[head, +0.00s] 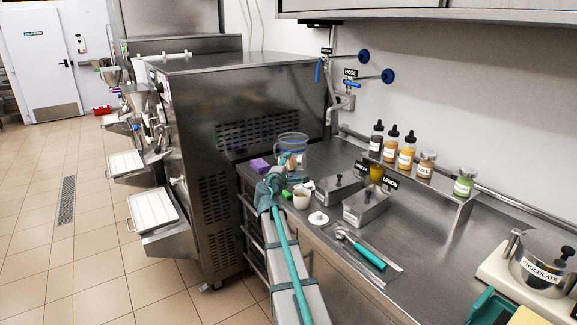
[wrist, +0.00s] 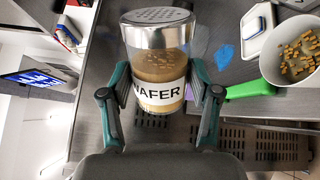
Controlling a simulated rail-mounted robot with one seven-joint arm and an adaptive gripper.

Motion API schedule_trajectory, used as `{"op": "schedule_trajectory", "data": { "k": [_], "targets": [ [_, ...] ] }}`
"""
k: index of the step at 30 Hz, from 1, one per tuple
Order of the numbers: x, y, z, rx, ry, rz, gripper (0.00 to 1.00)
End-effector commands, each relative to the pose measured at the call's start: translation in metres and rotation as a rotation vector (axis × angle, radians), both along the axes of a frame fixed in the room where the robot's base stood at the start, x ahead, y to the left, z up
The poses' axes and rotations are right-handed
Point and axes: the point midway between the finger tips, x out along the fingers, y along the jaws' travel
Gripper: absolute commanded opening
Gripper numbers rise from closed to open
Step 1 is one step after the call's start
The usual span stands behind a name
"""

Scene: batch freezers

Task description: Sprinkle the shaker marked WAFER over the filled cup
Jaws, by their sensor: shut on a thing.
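My gripper (wrist: 162,105) is shut on the shaker marked WAFER (wrist: 155,65), a clear jar with a perforated metal cap and brown contents. The cap points to the top of the wrist view; I cannot tell the shaker's true tilt. The white cup (wrist: 267,60) is to the right of the shaker in the wrist view, apart from it, with orange-brown bits on a pale filling. In the head view the cup (head: 301,199) stands on the counter near its front edge, just right of my gripper (head: 284,172).
A clear pitcher (head: 293,143) stands behind my gripper, with a purple block (head: 260,165) to its left. Lidded metal tubs (head: 366,208) and a teal-handled scoop (head: 362,252) lie to the right. Bottles and jars (head: 407,150) line the back shelf.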

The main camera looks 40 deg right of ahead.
Motion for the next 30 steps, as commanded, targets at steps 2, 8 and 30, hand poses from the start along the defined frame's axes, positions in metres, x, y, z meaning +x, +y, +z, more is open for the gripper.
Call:
{"op": "schedule_trajectory", "data": {
  "k": [2, 8, 30],
  "targets": [
    [0.0, 0.0, 0.0, 0.0, 0.0, 0.0, 0.26],
    [0.0, 0.0, 0.005, -0.017, 0.023, 0.0, 0.26],
    [0.0, 0.0, 0.021, -0.147, 0.202, 0.0, 0.26]
  ]
}}
